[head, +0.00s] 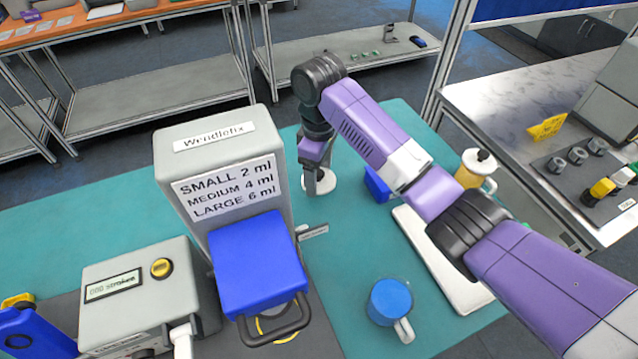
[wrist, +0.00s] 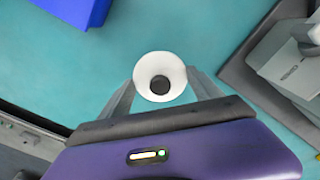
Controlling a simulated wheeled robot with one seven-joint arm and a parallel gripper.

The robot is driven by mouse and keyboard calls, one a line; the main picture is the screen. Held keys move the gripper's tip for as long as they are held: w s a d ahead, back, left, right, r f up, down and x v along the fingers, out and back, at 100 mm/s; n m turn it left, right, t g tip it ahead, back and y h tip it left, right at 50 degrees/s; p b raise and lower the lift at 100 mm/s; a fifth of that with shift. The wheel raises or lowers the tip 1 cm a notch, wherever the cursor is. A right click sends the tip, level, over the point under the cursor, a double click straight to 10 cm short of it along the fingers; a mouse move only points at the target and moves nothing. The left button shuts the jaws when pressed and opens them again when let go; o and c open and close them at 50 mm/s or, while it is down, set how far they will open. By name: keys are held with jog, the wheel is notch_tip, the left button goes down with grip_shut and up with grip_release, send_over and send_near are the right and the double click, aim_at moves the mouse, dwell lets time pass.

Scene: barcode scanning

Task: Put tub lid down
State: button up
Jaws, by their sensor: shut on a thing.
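The tub lid is a round white disc with a dark centre. It shows in the wrist view (wrist: 150,68) between my fingertips, and in the head view (head: 322,186) just below my gripper (head: 316,168). My gripper (wrist: 160,85) is shut on the lid. The lid is low over the teal mat (head: 345,235); I cannot tell whether it touches the mat. The fingers are partly hidden behind my wrist in the head view.
A grey dispenser (head: 170,150) with a blue front stands left of the lid. The mat in front of the lid is clear.

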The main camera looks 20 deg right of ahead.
aim_at(319, 183)
jog(key=shift+f, duration=2.1)
jog(key=o, duration=1.4)
jog(key=shift+f, duration=0.1)
jog(key=shift+c, duration=0.2)
notch_tip(319, 183, up, 11)
jog(key=shift+d+p, duration=0.1)
jog(key=shift+p, duration=0.3)
jog(key=shift+r, duration=0.65)
